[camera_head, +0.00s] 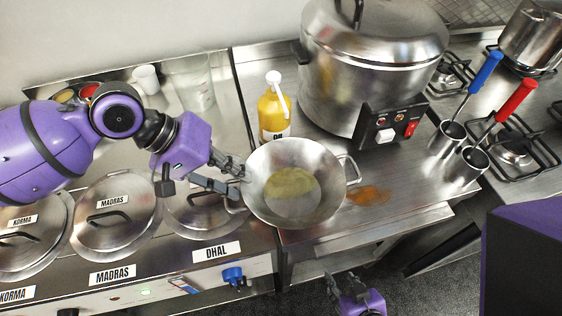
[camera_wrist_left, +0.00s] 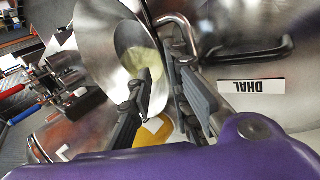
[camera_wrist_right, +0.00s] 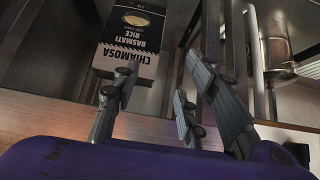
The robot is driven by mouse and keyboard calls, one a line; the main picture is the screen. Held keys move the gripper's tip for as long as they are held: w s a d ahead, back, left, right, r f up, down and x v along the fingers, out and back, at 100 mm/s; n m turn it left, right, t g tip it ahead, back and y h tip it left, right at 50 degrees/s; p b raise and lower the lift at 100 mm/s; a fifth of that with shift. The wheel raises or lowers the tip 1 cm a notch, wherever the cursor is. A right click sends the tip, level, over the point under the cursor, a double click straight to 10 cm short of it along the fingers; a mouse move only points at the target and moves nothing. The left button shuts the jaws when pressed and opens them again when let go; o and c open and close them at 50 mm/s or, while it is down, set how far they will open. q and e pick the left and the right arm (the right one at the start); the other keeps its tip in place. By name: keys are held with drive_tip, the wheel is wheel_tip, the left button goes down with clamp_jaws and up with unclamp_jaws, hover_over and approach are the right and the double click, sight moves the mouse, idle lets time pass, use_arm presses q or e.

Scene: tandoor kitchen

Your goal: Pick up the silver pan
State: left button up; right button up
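The silver pan (camera_head: 322,212) is a wide bowl shape with a yellowish patch inside and a loop handle on its right. It appears over the counter beside the DHAL pot; I cannot tell if it touches the counter. My left gripper (camera_head: 238,180) is at the pan's left rim and handle. In the left wrist view, the fingers (camera_wrist_left: 168,72) are apart, with the pan's edge (camera_wrist_left: 100,45) and loop handle close to or between them. Contact is unclear. My right gripper (camera_head: 345,283) is low in front of the counter, open and empty in the right wrist view (camera_wrist_right: 152,95).
A yellow bottle (camera_head: 273,112) and a large steel cooker (camera_head: 345,75) stand behind the pan. An orange spill (camera_head: 370,195) lies to its right. Lidded pots (camera_head: 115,215) fill the left. Blue-handled (camera_head: 486,72) and red-handled (camera_head: 516,100) utensils stand right.

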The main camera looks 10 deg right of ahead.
sight(266, 192)
use_arm(q)
drive_tip(key=x, duration=0.4)
drive_tip(key=shift+w+f, duration=0.15)
drive_tip(key=shift+w, duration=0.05)
clamp_jaws()
drive_tip(key=shift+d, duration=0.1)
